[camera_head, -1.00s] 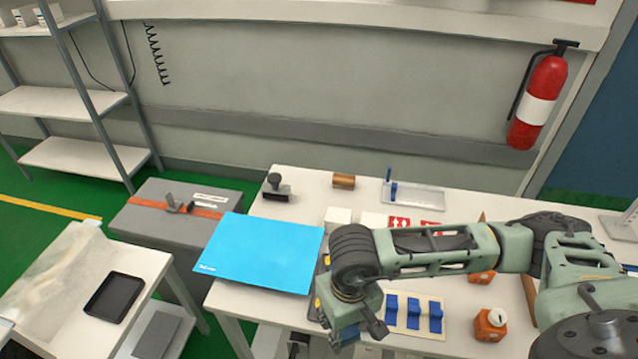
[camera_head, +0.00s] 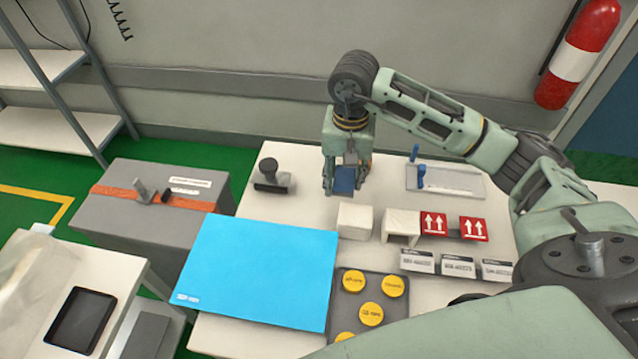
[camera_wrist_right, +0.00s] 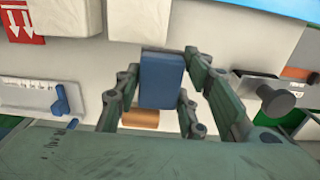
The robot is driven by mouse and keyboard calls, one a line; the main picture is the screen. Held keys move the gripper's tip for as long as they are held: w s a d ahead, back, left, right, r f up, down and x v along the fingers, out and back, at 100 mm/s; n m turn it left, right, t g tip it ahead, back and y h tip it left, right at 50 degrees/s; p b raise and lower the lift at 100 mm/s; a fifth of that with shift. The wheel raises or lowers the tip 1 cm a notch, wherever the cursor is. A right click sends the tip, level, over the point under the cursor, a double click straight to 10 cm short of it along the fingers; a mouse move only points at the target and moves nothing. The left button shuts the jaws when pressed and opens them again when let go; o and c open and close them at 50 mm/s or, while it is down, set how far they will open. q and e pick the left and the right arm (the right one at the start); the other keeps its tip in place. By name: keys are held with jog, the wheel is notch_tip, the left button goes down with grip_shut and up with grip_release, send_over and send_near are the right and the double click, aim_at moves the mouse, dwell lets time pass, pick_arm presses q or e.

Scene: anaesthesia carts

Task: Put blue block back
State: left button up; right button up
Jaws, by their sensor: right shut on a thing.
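My right gripper (camera_head: 345,184) is over the back of the white table, pointing down. It is shut on a blue block (camera_head: 344,179). The block also shows in the right wrist view (camera_wrist_right: 162,80), between the two fingers of the right gripper (camera_wrist_right: 163,100). Whether the block touches the table is unclear. The pale holder with several blue blocks, seen earlier at the table's front, is not visible now. My left gripper is not in view.
White blocks (camera_head: 355,221) and red arrow boxes (camera_head: 473,229) stand just in front of the gripper. A stamp (camera_head: 269,177) is left, a clear plate with blue parts (camera_head: 450,181) right. A brown cylinder (camera_wrist_right: 140,118) is near the block. A blue sheet (camera_head: 262,270) covers the front left.

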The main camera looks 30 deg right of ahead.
jog(key=p, duration=0.1)
send_over(320, 196)
jog(key=f, duration=0.3)
jog(key=shift+s+d, duration=0.25)
jog(key=shift+s, duration=0.05)
jog(key=shift+w+a+f, duration=0.2)
jog(key=shift+w+f, duration=0.15)
jog(key=shift+f, duration=0.05)
notch_tip(320, 196, down, 3)
jog(key=shift+f+p, duration=0.15)
jog(key=shift+p, duration=0.45)
jog(key=shift+f, duration=0.45)
jog(key=o, duration=1.2)
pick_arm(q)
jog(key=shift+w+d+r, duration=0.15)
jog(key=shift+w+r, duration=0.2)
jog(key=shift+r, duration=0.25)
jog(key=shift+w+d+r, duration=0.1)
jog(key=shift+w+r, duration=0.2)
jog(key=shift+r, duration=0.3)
pick_arm(e)
jog(key=shift+o, duration=0.2)
